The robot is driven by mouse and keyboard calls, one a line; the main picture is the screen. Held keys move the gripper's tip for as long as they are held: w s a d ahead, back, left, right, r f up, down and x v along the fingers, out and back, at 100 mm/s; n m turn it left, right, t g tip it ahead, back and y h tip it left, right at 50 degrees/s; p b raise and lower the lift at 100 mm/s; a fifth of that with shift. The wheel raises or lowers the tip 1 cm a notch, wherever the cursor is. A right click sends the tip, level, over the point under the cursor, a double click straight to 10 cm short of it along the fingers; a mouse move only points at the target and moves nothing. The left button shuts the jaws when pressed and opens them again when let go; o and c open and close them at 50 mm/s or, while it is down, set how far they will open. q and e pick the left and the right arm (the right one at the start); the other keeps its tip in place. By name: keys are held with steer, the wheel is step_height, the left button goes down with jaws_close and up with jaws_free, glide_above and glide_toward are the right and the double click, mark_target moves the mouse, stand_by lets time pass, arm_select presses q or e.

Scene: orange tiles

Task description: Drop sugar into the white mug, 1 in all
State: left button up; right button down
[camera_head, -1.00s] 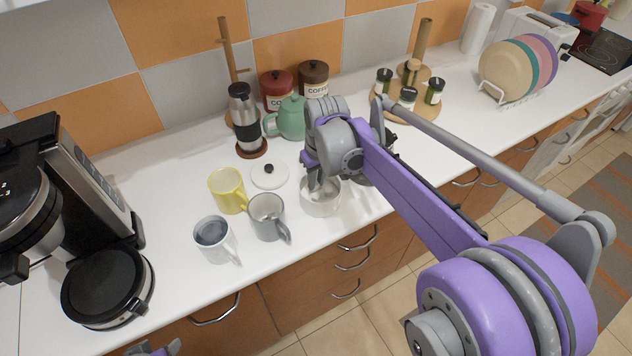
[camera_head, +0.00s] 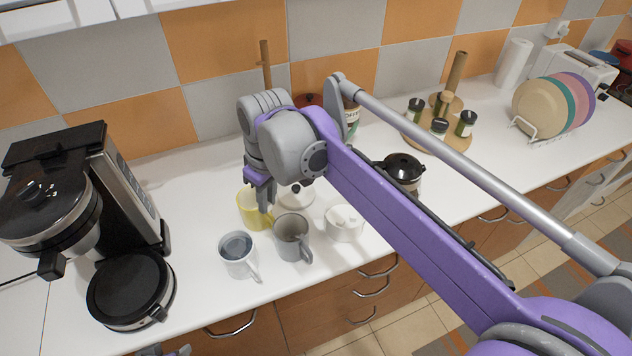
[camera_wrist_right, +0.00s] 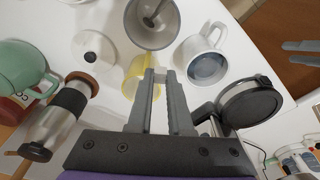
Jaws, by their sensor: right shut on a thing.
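The white mug (camera_head: 237,262) stands at the front left of the counter with dark liquid in it; it also shows in the right wrist view (camera_wrist_right: 200,45). The white sugar bowl (camera_head: 344,229) stands open, with white cubes (camera_head: 345,214) inside. My right gripper (camera_head: 264,207) is above the yellow mug's area, behind and to the right of the white mug. In the right wrist view its fingertips are shut on a small pale sugar cube (camera_wrist_right: 159,74).
A yellow mug (camera_head: 252,212) and a grey mug (camera_head: 291,240) stand close to the white mug. A white lid (camera_head: 296,199) with a black knob lies behind. A coffee maker (camera_head: 75,190) is at left.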

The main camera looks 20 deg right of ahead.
steer(key=s+a+n, duration=0.3)
steer(key=a, duration=0.6)
steer(key=shift+y, duration=0.3)
steer(key=shift+w+d+f+b, duration=0.1)
steer(key=shift+d+f+b, duration=0.05)
steer(key=shift+f+b, duration=1.8)
steer(key=shift+w+d+f+b, duration=0.1)
steer(key=shift+f+b, duration=1.35)
steer(key=shift+f, duration=0.9)
steer(key=c, duration=0.8)
jaws_free()
steer(key=shift+o, duration=0.2)
jaws_close()
steer(key=shift+r, duration=0.15)
